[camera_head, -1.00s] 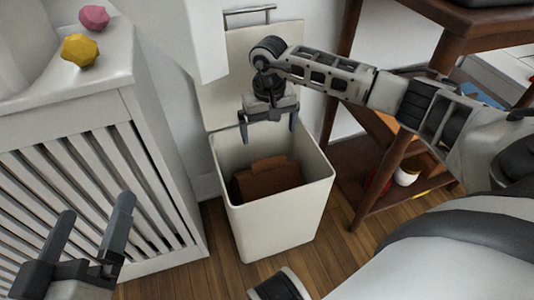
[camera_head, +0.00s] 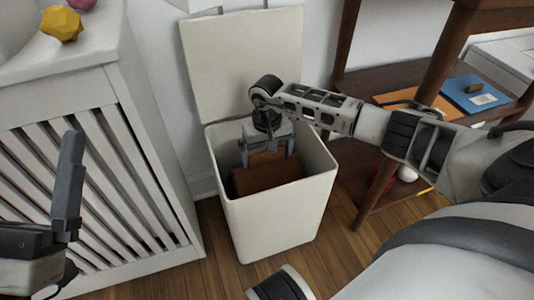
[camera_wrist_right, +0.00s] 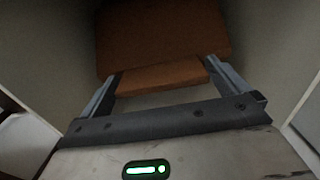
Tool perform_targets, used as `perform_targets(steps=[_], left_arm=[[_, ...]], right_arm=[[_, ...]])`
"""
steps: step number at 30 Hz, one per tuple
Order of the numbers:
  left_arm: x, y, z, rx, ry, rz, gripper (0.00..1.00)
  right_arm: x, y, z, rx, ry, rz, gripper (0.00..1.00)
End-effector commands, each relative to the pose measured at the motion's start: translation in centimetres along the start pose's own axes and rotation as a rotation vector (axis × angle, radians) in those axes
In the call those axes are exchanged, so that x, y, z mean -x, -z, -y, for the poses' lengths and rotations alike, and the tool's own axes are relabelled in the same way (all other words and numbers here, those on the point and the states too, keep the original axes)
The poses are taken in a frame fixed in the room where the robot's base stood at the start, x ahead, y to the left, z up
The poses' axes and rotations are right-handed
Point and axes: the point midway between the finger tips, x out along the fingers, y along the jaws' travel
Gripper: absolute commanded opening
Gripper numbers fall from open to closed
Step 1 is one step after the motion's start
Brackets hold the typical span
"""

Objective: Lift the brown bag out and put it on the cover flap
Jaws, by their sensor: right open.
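The brown bag (camera_head: 265,180) sits low inside the cream bin (camera_head: 275,225); it also fills the upper middle of the right wrist view (camera_wrist_right: 165,35). The cover flap (camera_head: 240,65) is the bin's cream lid, standing open and upright behind the opening. My right gripper (camera_head: 268,157) points down inside the bin mouth. Its open fingers stand on either side of the bag's raised top part (camera_wrist_right: 160,78); I cannot tell whether they touch it. My left gripper (camera_head: 68,190) is at the left edge, partly out of frame, with one finger showing at the palm's outer end, apparently open and empty.
A white slatted radiator cover (camera_head: 80,150) stands left of the bin, with a yellow faceted lump (camera_head: 62,24) on top. A dark wooden shelf (camera_head: 400,85) stands to the right, holding a blue item (camera_head: 476,95). Bare wood floor (camera_head: 210,240) shows around the bin.

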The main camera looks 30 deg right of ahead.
Motion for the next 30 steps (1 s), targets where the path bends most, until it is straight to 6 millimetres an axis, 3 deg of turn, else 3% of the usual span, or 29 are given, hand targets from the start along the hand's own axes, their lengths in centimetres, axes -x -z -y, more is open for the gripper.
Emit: perform_targets(steps=[2, 7, 12, 22, 30], left_arm=[[0.0, 0.0, 0.0, 0.0, 0.0, 0.0, 1.0], [0.0, 0.0, 0.0, 0.001, 0.0, 0.001, 1.0], [-0.2, 0.2, 0.1, 0.017, 0.002, 0.013, 1.0], [1.6, -3.8, 0.0, 0.29, 0.098, 0.289, 1.0], [3.6, -6.0, -1.3, 0.494, 0.151, 0.478, 1.0]], right_arm=[[0.0, 0.0, 0.0, 0.0, 0.0, 0.0, 1.0], [0.0, 0.0, 0.0, 0.0, 0.0, 0.0, 0.53], [0.7, 0.0, 0.0, 0.0, 0.0, -0.001, 0.53], [4.0, 0.1, 0.0, 0.001, 0.001, -0.002, 0.53], [6.5, 0.1, 0.0, 0.0, 0.001, -0.003, 0.53]])
